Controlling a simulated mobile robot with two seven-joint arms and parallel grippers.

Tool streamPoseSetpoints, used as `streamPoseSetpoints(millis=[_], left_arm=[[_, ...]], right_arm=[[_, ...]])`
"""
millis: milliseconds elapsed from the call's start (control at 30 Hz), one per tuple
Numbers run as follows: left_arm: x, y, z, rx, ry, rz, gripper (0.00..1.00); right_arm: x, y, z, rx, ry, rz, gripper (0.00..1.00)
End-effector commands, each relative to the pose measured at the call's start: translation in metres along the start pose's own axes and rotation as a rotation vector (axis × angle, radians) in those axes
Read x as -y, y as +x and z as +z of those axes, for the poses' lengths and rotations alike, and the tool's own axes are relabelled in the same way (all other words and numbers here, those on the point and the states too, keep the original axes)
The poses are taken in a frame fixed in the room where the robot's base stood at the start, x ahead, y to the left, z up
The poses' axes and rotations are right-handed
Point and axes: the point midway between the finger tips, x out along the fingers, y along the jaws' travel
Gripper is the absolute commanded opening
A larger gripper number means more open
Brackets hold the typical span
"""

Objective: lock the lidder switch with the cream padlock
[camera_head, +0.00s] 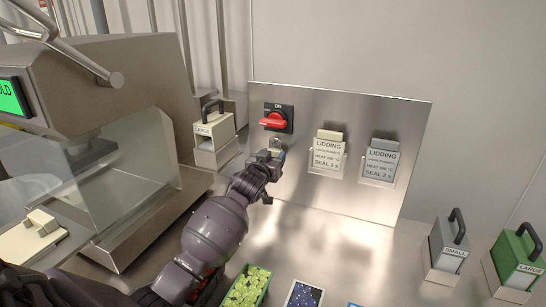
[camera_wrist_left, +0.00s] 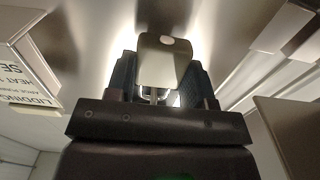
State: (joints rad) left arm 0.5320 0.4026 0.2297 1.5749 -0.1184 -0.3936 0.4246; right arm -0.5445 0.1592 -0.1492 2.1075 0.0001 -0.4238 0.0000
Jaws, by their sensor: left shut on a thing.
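The lidder switch (camera_head: 275,118) is on the steel panel, with a red handle lying almost level on a dark plate marked ON. My left gripper (camera_head: 268,160) is just below it, shut on the cream padlock (camera_head: 277,145). The left wrist view shows the padlock's pale body (camera_wrist_left: 162,62) upright between the two dark fingers (camera_wrist_left: 162,85). I cannot tell whether the shackle passes through the switch or whether padlock and switch touch. My right gripper is not in view.
Two LIDDING cards sit in panel holders, one cream (camera_head: 329,152) and one grey (camera_head: 380,162). A cream handled block (camera_head: 214,124) stands left of the panel, near the machine's clear guard (camera_head: 125,160). Grey SMALL (camera_head: 449,245) and green LARGE (camera_head: 515,260) blocks stand right.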

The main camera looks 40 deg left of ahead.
Motion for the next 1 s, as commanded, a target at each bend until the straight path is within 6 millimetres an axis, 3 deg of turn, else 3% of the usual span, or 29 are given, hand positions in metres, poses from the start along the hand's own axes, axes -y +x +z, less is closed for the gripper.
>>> streamPoseSetpoints(millis=[400, 433, 600, 1000], left_arm=[[0.0001, 0.0000, 0.0039, 0.000, 0.000, 0.000, 0.06], [0.0001, 0.0000, 0.0039, 0.000, 0.000, 0.000, 0.53], [0.0002, 0.0000, 0.0040, 0.000, 0.000, 0.000, 0.78], [0.0003, 0.0000, 0.0043, 0.001, 0.000, 0.000, 0.78]], right_arm=[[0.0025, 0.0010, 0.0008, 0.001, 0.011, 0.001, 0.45], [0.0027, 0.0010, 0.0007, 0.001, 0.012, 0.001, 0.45], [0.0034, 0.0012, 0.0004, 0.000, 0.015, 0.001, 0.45], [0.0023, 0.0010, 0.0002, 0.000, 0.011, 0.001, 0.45]])
